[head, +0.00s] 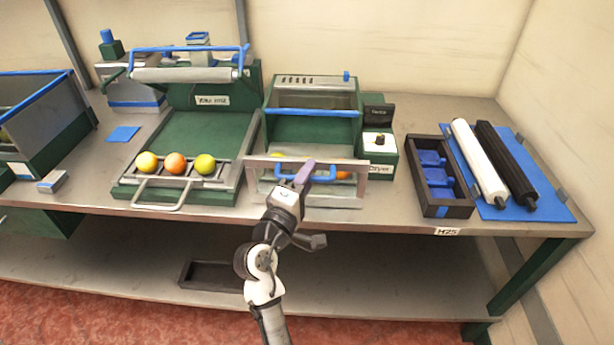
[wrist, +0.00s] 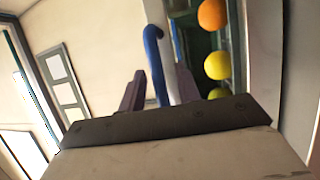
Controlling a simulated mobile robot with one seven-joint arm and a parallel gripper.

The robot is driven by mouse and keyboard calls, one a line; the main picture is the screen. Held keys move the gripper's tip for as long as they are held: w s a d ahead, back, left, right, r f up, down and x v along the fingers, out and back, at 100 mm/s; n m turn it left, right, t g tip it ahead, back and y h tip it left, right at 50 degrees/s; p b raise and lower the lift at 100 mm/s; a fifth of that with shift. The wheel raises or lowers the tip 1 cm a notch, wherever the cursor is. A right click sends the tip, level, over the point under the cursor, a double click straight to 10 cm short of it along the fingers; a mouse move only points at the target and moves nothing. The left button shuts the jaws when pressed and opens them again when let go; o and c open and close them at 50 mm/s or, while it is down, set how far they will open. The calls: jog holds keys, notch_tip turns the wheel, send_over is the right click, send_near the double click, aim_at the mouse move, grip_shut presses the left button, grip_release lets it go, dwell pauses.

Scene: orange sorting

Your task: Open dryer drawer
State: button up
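The dryer (head: 313,131) is a green machine with a pale drawer front (head: 262,166) carrying a blue bar handle (head: 290,179). My gripper (head: 300,180) is at this handle. In the wrist view, the blue handle (wrist: 154,62) stands between the two dark fingers of my gripper (wrist: 158,88). The fingers are apart, one on each side of the handle, and I see no clear grip on it. Behind the drawer front an orange fruit (wrist: 212,14) and a yellow fruit (wrist: 217,66) show in the wrist view. How far the drawer is out is hard to tell.
Left of the dryer is a green machine with a tray (head: 188,184) holding three fruits and a pale front handle. Right are a control box (head: 379,145), a dark tray (head: 414,170) with blue pieces, and white and black rollers on a blue mat (head: 545,205). A shelf lies below.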

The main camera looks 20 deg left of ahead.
jog(key=b+v, duration=0.4)
jog(key=v, duration=0.9)
jog(key=shift+s, duration=0.4)
